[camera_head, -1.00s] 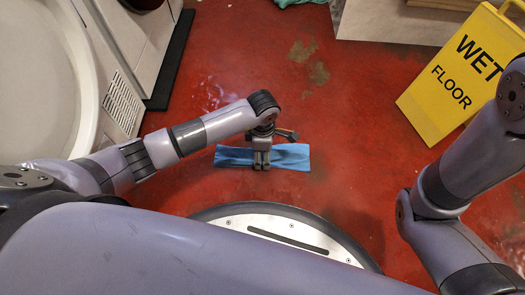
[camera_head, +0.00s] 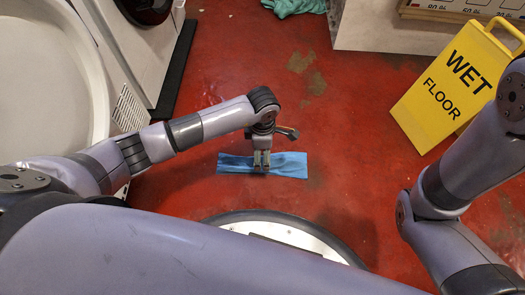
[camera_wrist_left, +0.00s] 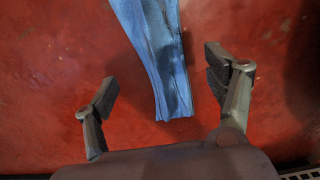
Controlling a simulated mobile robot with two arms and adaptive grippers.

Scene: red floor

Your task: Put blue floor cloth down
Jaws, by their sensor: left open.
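The blue floor cloth (camera_head: 289,164) lies as a flat strip on the red floor in the head view, just in front of my base. In the left wrist view the cloth (camera_wrist_left: 157,50) runs from the top edge down to between the fingers. My left gripper (camera_head: 262,165) is above the cloth, and part of the cloth is hidden behind it. In the wrist view the left gripper's fingers (camera_wrist_left: 160,90) are spread wide, one on each side of the cloth and apart from it. My right arm shows at the right edge of the head view, but its gripper is out of view.
A yellow wet floor sign (camera_head: 457,85) stands at the right. A green cloth (camera_head: 293,6) lies at the top. White machines (camera_head: 125,50) stand at the left and a pale cabinet (camera_head: 380,27) at the top right. The red floor (camera_head: 350,120) between them is clear.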

